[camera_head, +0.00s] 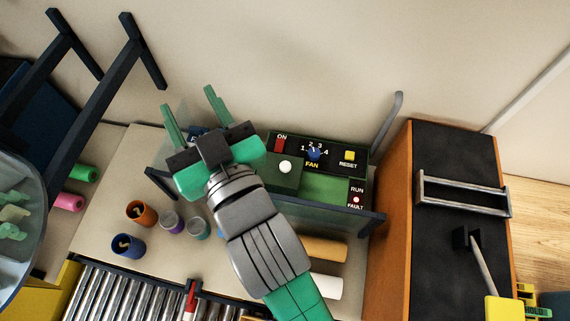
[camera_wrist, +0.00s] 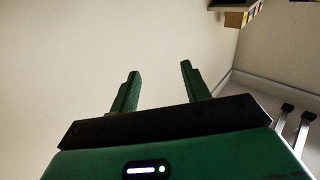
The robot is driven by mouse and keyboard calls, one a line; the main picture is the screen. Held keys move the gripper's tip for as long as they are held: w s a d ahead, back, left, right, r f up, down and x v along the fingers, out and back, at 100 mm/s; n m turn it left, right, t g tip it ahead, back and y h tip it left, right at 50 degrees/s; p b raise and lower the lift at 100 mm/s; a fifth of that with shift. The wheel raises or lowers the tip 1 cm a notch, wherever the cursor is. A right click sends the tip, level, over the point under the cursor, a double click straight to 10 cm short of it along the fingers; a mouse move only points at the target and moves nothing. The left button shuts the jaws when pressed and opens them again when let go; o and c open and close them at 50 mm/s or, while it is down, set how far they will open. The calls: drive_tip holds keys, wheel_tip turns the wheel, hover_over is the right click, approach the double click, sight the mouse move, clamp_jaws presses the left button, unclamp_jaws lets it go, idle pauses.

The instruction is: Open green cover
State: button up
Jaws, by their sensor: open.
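The green cover (camera_head: 287,183) appears to be the flat green piece with a white round knob (camera_head: 285,167), set in the control machine right of my wrist in the head view. It looks shut, though my arm hides its left side. My gripper (camera_head: 190,105) is open and empty, up and left of the cover, its fingers pointing toward the back wall. In the wrist view my gripper (camera_wrist: 159,72) shows two spread green fingers with only bare wall between them. The cover is not in the wrist view.
Around the cover are a black panel with a fan dial (camera_head: 314,153), a yellow reset button (camera_head: 349,155) and a clear front guard (camera_head: 335,215). A grey lever (camera_head: 388,120) rises at the right. Small pots, including an orange one (camera_head: 141,213), stand at the front left.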

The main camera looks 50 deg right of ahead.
drive_tip(key=s+d+f+m+g+h+b, duration=0.1)
drive_tip(key=s+d+f+g, duration=0.15)
drive_tip(key=f, duration=0.45)
drive_tip(key=s+d+f+m+g+h+b, duration=0.1)
drive_tip(key=d+f, duration=0.2)
drive_tip(key=f, duration=0.5)
drive_tip(key=m+g+b, duration=0.1)
drive_tip(key=m+g, duration=0.1)
drive_tip(key=g, duration=0.2)
approach(286, 168)
drive_tip(key=x, duration=0.8)
drive_tip(key=shift+w+d+f+p, duration=0.1)
drive_tip(key=shift+f+p, duration=0.05)
drive_tip(key=shift+p, duration=0.2)
drive_tip(key=shift+c, duration=0.2)
clamp_jaws()
